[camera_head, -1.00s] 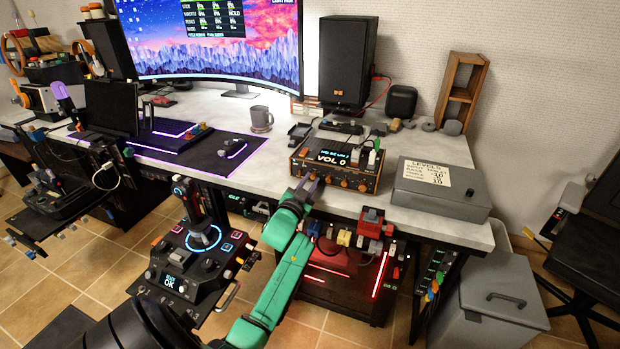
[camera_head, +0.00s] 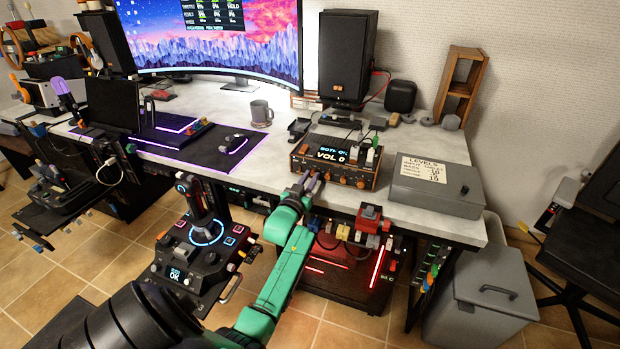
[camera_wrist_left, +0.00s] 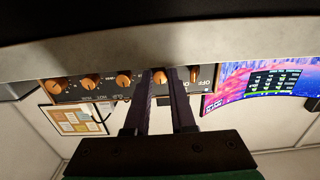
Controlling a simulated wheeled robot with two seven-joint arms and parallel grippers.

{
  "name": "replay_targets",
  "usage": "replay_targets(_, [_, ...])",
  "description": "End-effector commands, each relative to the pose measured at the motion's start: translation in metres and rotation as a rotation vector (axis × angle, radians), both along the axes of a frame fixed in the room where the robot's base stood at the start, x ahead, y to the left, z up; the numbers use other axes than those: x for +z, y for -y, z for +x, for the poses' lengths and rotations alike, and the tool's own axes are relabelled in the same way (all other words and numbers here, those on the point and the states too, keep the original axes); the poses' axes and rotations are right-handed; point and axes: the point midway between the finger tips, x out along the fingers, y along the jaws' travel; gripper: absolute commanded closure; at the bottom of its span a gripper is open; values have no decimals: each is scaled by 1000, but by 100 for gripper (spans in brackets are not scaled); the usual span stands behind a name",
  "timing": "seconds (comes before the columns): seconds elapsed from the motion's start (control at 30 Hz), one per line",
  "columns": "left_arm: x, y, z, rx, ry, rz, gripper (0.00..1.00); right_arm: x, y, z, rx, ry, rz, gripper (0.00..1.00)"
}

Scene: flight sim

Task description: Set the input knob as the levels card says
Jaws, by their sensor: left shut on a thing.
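The audio unit (camera_head: 319,168), black with orange trim, stands at the desk's front edge. Its display reads "VOL 0" under a small line that looks like "BOTH ON". A row of knobs runs along its front. My left gripper (camera_head: 309,180) is at the left part of that front. In the left wrist view, which is upside down, its dark fingers (camera_wrist_left: 160,78) straddle one knob (camera_wrist_left: 159,76) beside the "OFF" switch and are shut on it. The knob's label is hidden. The levels card (camera_head: 424,170) lies on a grey box; "LEVELS", "-10" and "10" are legible, the rest blurred.
The grey box (camera_head: 460,203) stands right of the audio unit. A red block (camera_head: 369,216) and small connectors sit under the desk edge, close to my left arm. A joystick panel (camera_head: 190,262) stands left of the arm. A grey mug (camera_head: 261,113) is farther back.

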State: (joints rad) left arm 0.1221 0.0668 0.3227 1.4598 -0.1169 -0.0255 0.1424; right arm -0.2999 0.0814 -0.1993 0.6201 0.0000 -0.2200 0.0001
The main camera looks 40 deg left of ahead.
Motion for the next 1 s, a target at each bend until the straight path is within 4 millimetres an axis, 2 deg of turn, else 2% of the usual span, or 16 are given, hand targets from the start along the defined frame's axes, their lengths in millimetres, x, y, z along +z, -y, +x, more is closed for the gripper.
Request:
replay_targets(0.17, [-3, 1, 0, 0, -5, -2, 100, 0, 0, 0, 0, 0, 0, 50])
replay_targets(0.2, [-3, 1, 0, 0, -5, -2, 62, 0, 0, 0, 1, 0, 0, 50])
replay_targets(0.23, [-3, 1, 0, 0, -5, -2, 50, 0, 0, 0, 1, 0, 0, 50])
replay_targets(0.27, [-2, 1, 0, 0, -5, -2, 47, 0, 0, 0, 1, 0, 0, 50])
replay_targets(0.57, [-1, 0, -1, 0, -2, 0, 47, 0, -1, 0, 1, 0, 1, 50])
replay_targets(0.67, [-1, 3, -6, -1, -2, 0, 47, 1, -1, 0, 1, 0, 2, 50])
replay_targets(0.77, [-1, 8, -21, -1, -4, 0, 47, 3, -2, 0, 0, -1, 3, 50])
replay_targets(0.87, [-2, 16, -44, 0, -6, -2, 47, 6, -2, 0, 0, -1, 3, 50])
replay_targets(1.0, [-2, 29, -84, 0, -6, -1, 47, 9, -3, 0, 0, 0, 3, 50])
